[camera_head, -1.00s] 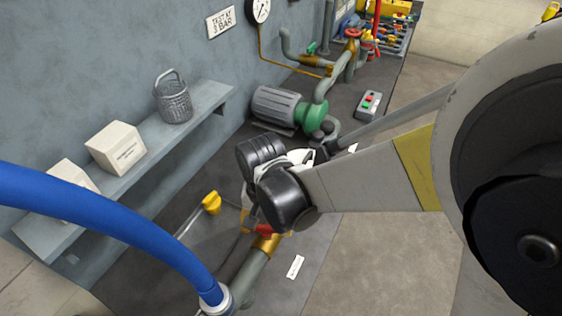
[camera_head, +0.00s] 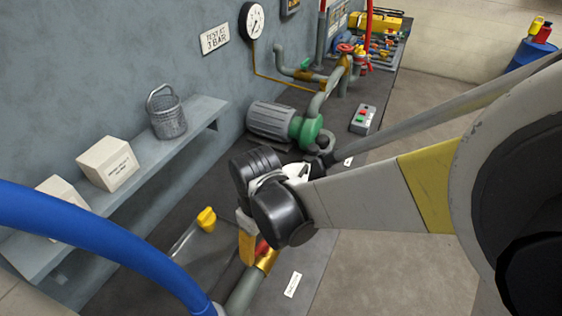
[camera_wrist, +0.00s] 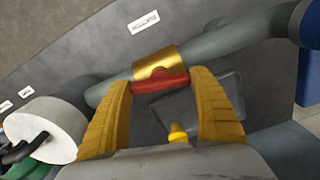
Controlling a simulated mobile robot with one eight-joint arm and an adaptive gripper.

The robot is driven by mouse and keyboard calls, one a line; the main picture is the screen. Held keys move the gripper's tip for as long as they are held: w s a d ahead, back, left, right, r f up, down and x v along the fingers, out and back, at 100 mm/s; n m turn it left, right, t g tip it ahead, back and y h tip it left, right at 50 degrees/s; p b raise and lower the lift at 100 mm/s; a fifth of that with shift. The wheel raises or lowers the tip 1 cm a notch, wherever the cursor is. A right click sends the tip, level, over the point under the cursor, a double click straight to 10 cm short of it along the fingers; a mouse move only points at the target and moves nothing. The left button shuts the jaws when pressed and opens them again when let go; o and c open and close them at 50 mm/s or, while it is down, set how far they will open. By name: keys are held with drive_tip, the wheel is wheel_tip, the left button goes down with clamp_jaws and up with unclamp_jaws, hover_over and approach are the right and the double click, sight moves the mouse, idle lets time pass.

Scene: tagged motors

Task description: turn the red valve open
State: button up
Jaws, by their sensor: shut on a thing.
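The red valve handle (camera_wrist: 160,83) is a short bar on a brass valve body (camera_wrist: 155,60) set in a grey-green pipe (camera_wrist: 215,45). In the wrist view the handle spans between the two yellow fingers of my gripper (camera_wrist: 162,98), which are shut on its ends. In the head view my gripper (camera_head: 254,246) is over the pipe end at the bench's near part. Only a small red piece of the handle (camera_head: 262,246) shows there, above the brass body (camera_head: 268,261); my wrist hides the rest.
A yellow-handled object (camera_head: 206,219) lies left of the valve. A green and grey motor (camera_head: 285,124), a button box (camera_head: 363,119) and a red handwheel (camera_head: 345,48) stand farther along the bench. A wall shelf (camera_head: 150,150) holds boxes and a basket.

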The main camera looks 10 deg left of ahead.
sight(263, 243)
drive_tip(key=shift+n, duration=1.5)
drive_tip(key=o, duration=1.2)
drive_tip(key=shift+c, duration=0.2)
wheel_tip(263, 243, up, 12)
